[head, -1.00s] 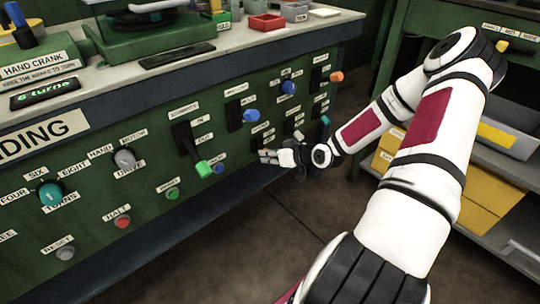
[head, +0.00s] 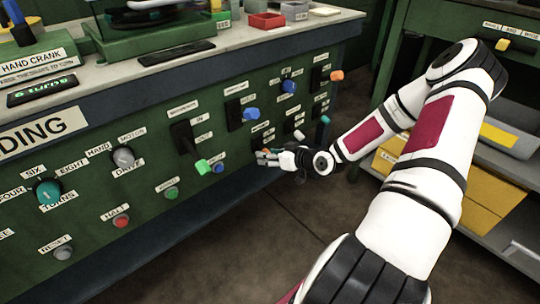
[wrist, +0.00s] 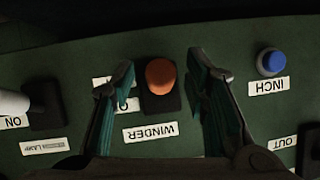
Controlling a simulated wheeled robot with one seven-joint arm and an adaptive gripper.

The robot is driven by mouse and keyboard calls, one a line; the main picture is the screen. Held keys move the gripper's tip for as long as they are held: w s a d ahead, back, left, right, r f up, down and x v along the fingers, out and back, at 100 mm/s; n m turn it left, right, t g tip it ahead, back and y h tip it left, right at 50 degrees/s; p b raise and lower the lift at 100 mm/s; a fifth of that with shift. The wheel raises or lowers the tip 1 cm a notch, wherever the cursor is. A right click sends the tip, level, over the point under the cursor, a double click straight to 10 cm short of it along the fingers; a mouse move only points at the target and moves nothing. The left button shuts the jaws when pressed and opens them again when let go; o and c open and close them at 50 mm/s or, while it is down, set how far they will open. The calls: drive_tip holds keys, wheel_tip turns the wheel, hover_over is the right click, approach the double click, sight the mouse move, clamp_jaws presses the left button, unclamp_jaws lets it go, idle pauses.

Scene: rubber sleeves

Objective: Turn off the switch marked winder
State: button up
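The switch marked winder (wrist: 161,76) shows in the wrist view as an orange knob on a dark plate. Its label (wrist: 150,132) reads WINDER upside down. My gripper (wrist: 162,66) is open, with one finger on each side of the orange knob and a visible gap on both sides. In the head view my gripper (head: 266,158) is at the lower right of the green panel, and the winder knob cannot be made out there. Which way the switch is set cannot be told.
In the wrist view, a blue inch button (wrist: 270,63) is right of the fingers and a white-tipped lamp switch (wrist: 14,103) is at left. In the head view, a green-tipped lever (head: 201,166) stands left of my gripper. The green panel (head: 110,190) carries several other controls.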

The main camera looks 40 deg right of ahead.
drive_tip(key=shift+s+r, duration=0.1)
drive_tip(key=v, duration=1.1)
drive_tip(key=shift+s, duration=0.35)
drive_tip(key=shift+d, duration=0.1)
